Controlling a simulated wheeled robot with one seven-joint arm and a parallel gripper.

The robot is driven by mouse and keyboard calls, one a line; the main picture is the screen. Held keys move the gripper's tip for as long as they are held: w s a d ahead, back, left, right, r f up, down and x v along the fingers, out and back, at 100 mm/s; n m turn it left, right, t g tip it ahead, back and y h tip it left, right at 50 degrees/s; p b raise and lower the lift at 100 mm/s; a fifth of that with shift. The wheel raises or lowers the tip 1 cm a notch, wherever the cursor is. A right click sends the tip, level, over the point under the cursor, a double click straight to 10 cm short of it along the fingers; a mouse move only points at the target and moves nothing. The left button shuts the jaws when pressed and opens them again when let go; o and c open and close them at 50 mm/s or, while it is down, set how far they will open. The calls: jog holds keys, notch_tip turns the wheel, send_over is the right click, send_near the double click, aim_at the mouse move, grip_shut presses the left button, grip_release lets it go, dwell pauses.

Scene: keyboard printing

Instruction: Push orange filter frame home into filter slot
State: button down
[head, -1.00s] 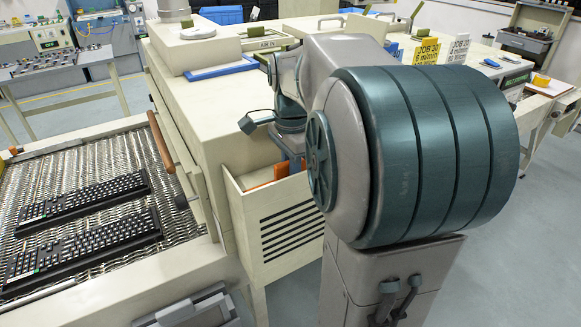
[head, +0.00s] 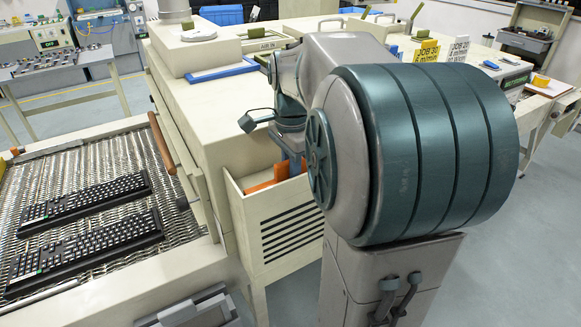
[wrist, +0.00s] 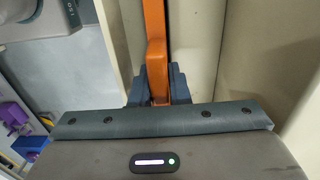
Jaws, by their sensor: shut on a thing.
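The orange filter frame (wrist: 155,35) is a narrow upright strip in the wrist view, with a thicker orange grip at its near end. My gripper (wrist: 158,88) is shut on that grip, a dark finger on each side. In the head view, part of the orange frame (head: 262,184) shows inside the open top of the cream louvred housing (head: 275,232). My arm hides most of the gripper and the right end of the housing there. The filter slot itself is not clear, and I cannot tell how deep the frame sits.
Pale walls (wrist: 205,45) stand close on the right of the frame in the wrist view. The cream machine (head: 215,120) rises behind the housing. A wooden handle bar (head: 161,142) is near the machine's opening.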

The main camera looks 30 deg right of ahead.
notch_tip(320, 180, up, 20)
jog(key=p, duration=1.6)
jog(key=shift+f, duration=0.2)
dwell(1.3)
jog(key=shift+w+d+f, duration=0.1)
jog(key=shift+f, duration=0.1)
dwell(1.5)
